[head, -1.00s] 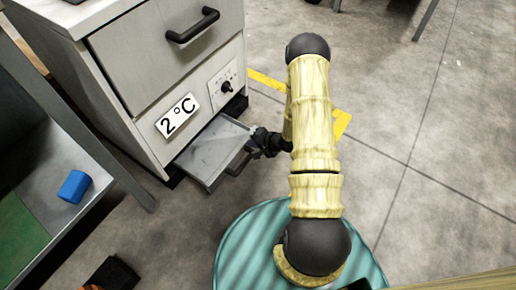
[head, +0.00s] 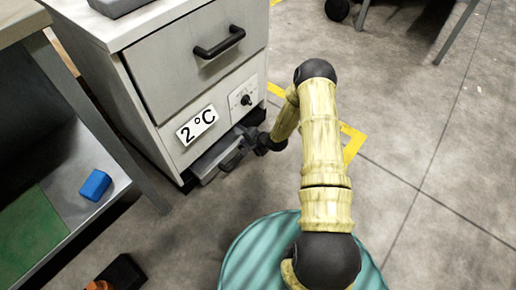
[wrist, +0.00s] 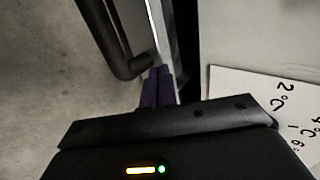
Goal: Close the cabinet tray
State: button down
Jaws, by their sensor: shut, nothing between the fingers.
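The grey cabinet (head: 160,90) stands at the upper left of the head view, with a "2°C" label on its lower front. Its low tray (head: 212,160) sticks out only a short way beneath that label. My gripper (head: 243,143) is at the right end of the tray's front, partly hidden by my wrist. In the wrist view my gripper's fingers (wrist: 158,86) are together and empty, at the tray's front edge, beside its dark bar handle (wrist: 120,45). I cannot tell for sure whether they touch it.
A closed upper drawer with a black handle (head: 220,43) and a dial plate (head: 243,97) are above the tray. A bench holding a blue block (head: 95,185) stands at the left. The concrete floor to the right is mostly open, with yellow tape (head: 352,145).

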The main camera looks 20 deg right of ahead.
jog(key=w+a, duration=0.2)
jog(key=w, duration=0.1)
jog(key=w+a, duration=0.1)
jog(key=w, duration=0.1)
jog(key=shift+w+a, duration=0.1)
jog(key=shift+a, duration=0.25)
jog(key=shift+s+d, duration=0.1)
jog(key=shift+s, duration=0.35)
jog(key=s+d+f+p+v, duration=0.1)
jog(key=p+v, duration=0.6)
jog(key=v, duration=0.5)
jog(key=shift+s+d+f, duration=0.15)
jog(key=shift+d+f, duration=0.05)
jog(key=shift+a, duration=0.15)
